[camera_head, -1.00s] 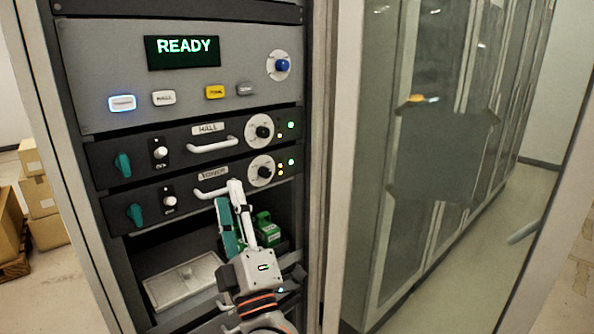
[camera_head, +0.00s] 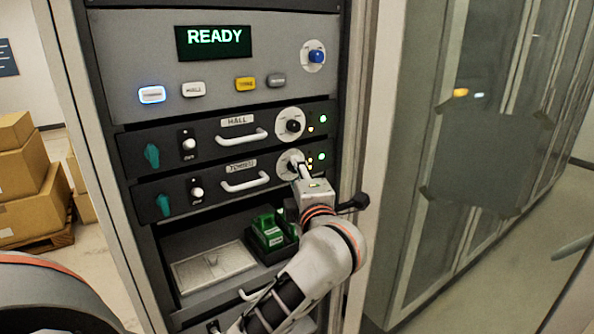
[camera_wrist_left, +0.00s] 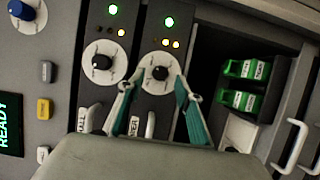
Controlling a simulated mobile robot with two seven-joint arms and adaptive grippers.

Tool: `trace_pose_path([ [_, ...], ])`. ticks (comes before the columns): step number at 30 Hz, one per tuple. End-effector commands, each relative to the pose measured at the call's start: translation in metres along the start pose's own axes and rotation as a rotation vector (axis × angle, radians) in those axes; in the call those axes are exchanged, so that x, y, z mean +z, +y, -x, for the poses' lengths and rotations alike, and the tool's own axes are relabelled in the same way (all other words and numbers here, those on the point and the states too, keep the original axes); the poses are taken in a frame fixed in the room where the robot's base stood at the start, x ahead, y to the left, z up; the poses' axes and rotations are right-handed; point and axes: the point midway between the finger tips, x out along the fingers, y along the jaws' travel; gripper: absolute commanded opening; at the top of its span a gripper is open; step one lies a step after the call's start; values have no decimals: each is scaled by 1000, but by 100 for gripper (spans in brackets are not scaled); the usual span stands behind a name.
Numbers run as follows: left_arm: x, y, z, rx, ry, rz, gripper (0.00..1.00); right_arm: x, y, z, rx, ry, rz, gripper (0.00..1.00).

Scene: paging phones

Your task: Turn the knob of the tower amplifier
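The tower amplifier (camera_head: 212,186) is the lower of two dark rack units, with a label that seems to read TOWER. Its black knob (camera_wrist_left: 160,73) sits on a white round dial (camera_head: 285,163) at the unit's right end. In the head view my left gripper (camera_head: 298,168) is in front of this dial and hides most of the knob. In the left wrist view my left gripper (camera_wrist_left: 154,80) is open, one finger on each side of the knob, with gaps visible. I cannot tell how deep the fingertips reach. My right gripper is not in view.
The hall amplifier (camera_head: 215,143) with a like knob (camera_head: 293,125) is just above. A panel with a READY display (camera_head: 213,42) and buttons tops the rack. Handles (camera_head: 246,183) stick out. Below, a shelf holds green items (camera_head: 268,232) and a metal plate (camera_head: 213,268). Boxes (camera_head: 30,190) stand left.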

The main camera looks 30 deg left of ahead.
Motion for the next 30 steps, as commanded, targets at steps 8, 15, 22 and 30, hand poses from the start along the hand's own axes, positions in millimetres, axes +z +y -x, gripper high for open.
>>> trace_pose_path([
  [8, 0, 0, -22, 1, 1, 0, 35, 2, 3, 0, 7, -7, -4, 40],
  [15, 0, 0, -22, 0, 0, 0, 35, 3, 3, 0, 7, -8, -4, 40],
  [22, 0, 0, -22, 0, 0, 0, 0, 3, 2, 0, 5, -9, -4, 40],
  [30, 0, -2, -22, 9, 0, 23, 0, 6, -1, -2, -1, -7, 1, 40],
])
